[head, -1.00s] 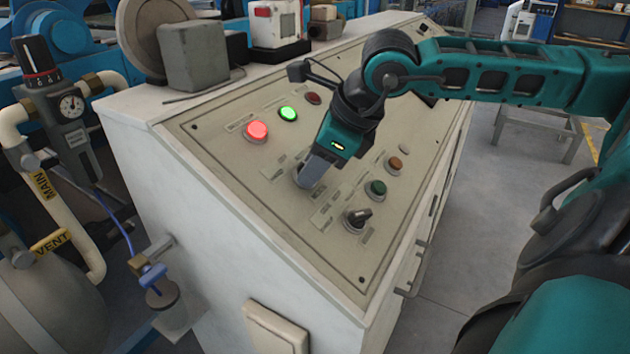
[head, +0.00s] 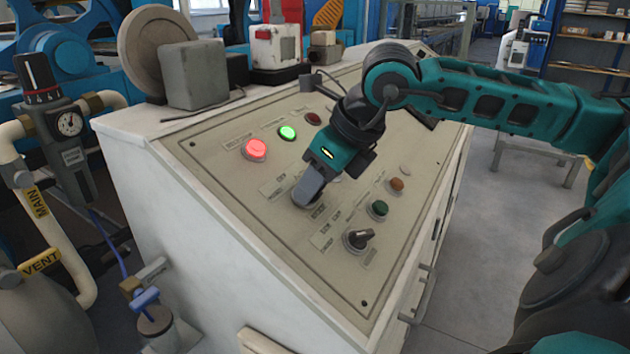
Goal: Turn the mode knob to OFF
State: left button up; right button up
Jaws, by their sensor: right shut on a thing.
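The sloped beige control panel (head: 235,182) of the white cabinet fills the middle of the head view. My right gripper (head: 307,192) has its grey fingers shut on a knob near the middle of the panel, which I take as the mode knob. The fingers hide nearly all of that knob, so its pointer direction cannot be seen. The labels around it are too small to read. My left gripper is not in view.
A red lamp (head: 255,149) and a green lamp (head: 287,132) glow above the gripper. A black selector knob (head: 358,238), a green button (head: 379,208) and an orange button (head: 397,184) sit to its right. Pipes and a gauge (head: 69,123) stand at the left.

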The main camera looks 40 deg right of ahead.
jog(key=o, duration=0.7)
jog(key=shift+r, duration=0.1)
jog(key=shift+s+d+r+b, duration=0.2)
jog(key=shift+s+r+b, duration=0.1)
jog(key=shift+r+b, duration=0.1)
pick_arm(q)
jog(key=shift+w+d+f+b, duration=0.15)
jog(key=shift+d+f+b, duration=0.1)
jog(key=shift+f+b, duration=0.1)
pick_arm(e)
jog(key=v, duration=1.1)
jog(key=shift+s+r, duration=0.2)
jog(key=shift+r, duration=0.15)
jog(key=shift+a, duration=0.1)
